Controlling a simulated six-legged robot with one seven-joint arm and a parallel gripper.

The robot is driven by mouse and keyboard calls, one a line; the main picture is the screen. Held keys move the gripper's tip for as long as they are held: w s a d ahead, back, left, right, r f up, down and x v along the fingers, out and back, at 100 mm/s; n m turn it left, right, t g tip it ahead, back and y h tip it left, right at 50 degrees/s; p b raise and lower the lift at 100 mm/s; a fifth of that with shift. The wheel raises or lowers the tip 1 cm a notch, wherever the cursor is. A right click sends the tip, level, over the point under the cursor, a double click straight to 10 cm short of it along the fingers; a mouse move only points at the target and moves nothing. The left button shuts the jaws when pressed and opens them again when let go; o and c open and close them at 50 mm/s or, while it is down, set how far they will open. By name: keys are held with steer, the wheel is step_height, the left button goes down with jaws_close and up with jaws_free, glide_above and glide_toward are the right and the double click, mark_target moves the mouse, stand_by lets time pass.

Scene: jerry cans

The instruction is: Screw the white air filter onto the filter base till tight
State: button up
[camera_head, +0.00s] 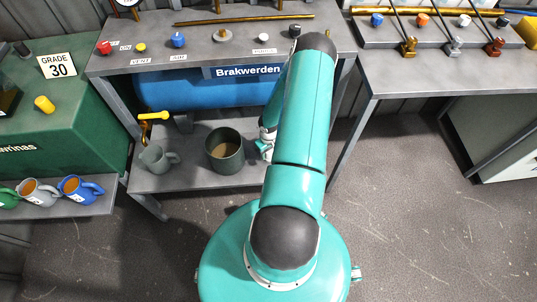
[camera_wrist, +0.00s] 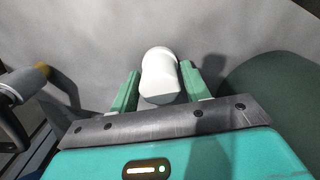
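The white air filter (camera_wrist: 161,76) is a smooth, rounded white cylinder between the two green fingers of my gripper (camera_wrist: 160,82) in the wrist view. The fingers lie along its two sides and appear to touch it. I cannot make out the filter base with certainty. A blue compressor tank (camera_head: 205,92) sits under the bench, partly hidden by my arm.
The grey bench (camera_head: 135,65) carries small coloured caps and rods. On its lower shelf (camera_head: 190,180) stand a dark green pot (camera_head: 225,152) and a grey jug (camera_head: 158,158). A green cabinet (camera_head: 60,130) is at left. The floor at right is clear.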

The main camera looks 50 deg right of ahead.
steer(key=shift+c, duration=1.3)
steer(key=shift+r, duration=2.55)
steer(key=shift+s, duration=0.1)
